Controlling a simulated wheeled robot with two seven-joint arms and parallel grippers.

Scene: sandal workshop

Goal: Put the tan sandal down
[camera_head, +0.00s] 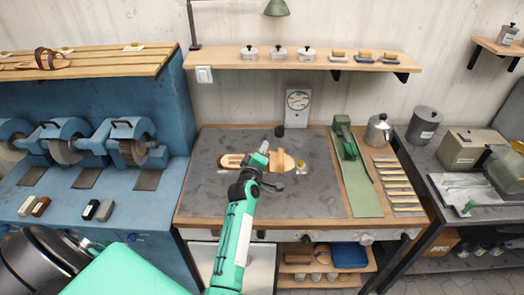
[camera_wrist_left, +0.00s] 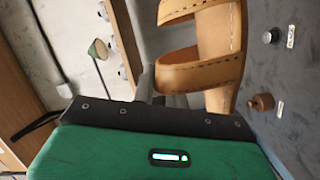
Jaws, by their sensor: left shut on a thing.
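The tan sandal (camera_head: 283,161) is over the dark grey work slab (camera_head: 310,195) on the middle bench. My left gripper (camera_head: 264,152) reaches in across the slab and is shut on it. In the left wrist view, the sandal (camera_wrist_left: 220,45) shows its stitched straps and part of its sole just beyond the gripper's dark front edge, with the finger (camera_wrist_left: 148,86) beside the lower strap. The exact grip is partly hidden. A tan sole part (camera_head: 231,160) shows left of the gripper; I cannot tell whether it belongs to the same sandal. I cannot tell whether the sandal touches the slab.
A green press-like tool (camera_head: 345,145) and a green strip (camera_head: 362,188) lie right of the slab. Blue grinding machines (camera_head: 75,145) stand at the left. The slab's front left and right areas are clear.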

